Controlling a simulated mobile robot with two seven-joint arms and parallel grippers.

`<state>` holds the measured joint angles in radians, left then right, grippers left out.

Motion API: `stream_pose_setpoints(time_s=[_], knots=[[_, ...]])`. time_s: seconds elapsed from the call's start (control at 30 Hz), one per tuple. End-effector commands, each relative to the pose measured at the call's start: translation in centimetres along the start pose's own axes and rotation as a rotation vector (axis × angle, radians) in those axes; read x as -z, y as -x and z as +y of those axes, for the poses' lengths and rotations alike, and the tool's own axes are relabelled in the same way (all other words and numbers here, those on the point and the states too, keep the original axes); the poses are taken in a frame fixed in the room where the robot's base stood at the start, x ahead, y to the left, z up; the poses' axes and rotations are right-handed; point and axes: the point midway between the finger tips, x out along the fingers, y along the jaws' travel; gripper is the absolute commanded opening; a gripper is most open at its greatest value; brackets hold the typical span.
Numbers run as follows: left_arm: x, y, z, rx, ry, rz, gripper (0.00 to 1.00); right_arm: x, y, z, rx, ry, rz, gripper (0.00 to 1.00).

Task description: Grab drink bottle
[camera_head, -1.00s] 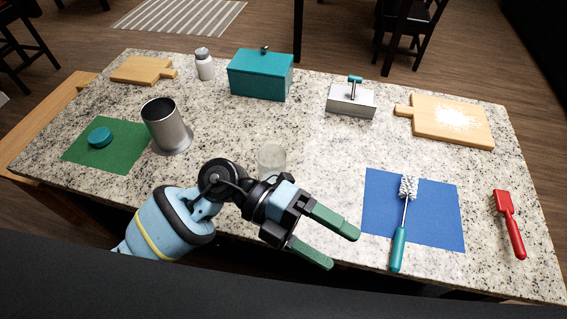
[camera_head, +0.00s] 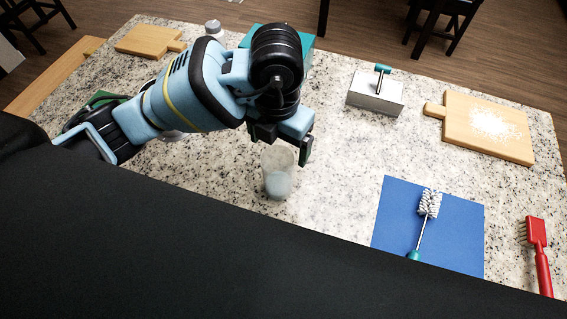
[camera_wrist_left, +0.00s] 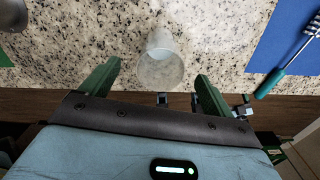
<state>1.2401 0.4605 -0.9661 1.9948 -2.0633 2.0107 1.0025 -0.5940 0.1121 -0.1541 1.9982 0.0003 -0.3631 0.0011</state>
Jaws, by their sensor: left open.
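A translucent, bottle-like vessel (camera_head: 278,180) stands upright on the speckled counter, just below and in front of my left gripper (camera_head: 286,140). Its lower part looks pale blue-grey. In the left wrist view the vessel (camera_wrist_left: 160,62) shows between the two green fingers, a little beyond their tips; I cannot tell whether they touch it. My left gripper is open and empty, with its fingers pointing down; one finger is mostly hidden in the head view. A white bottle with a grey cap (camera_head: 214,29) stands at the back, partly hidden by my arm. My right gripper is out of view.
A blue mat (camera_head: 460,225) with a bottle brush (camera_head: 428,205) lies to the right. A red brush (camera_head: 537,235), a floured board (camera_head: 500,130), a metal box (camera_head: 376,95) and a wooden board (camera_head: 145,40) lie around. My arm hides most of the teal box (camera_head: 306,42).

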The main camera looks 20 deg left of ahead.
Motion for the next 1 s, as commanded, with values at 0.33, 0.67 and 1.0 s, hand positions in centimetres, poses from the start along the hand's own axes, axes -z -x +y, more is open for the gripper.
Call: stream_pose_setpoints(time_s=[0.33,0.67,1.0], knots=[[0.1,-1.9,0.0,0.002,0.0,0.006,0.88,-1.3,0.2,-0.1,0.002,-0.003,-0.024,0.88],[0.2,-3.5,-0.1,0.002,-0.001,0.003,0.88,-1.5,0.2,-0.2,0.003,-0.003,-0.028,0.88],[0.4,-7.6,-0.1,0.001,0.0,0.002,0.88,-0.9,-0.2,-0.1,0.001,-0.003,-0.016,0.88]])
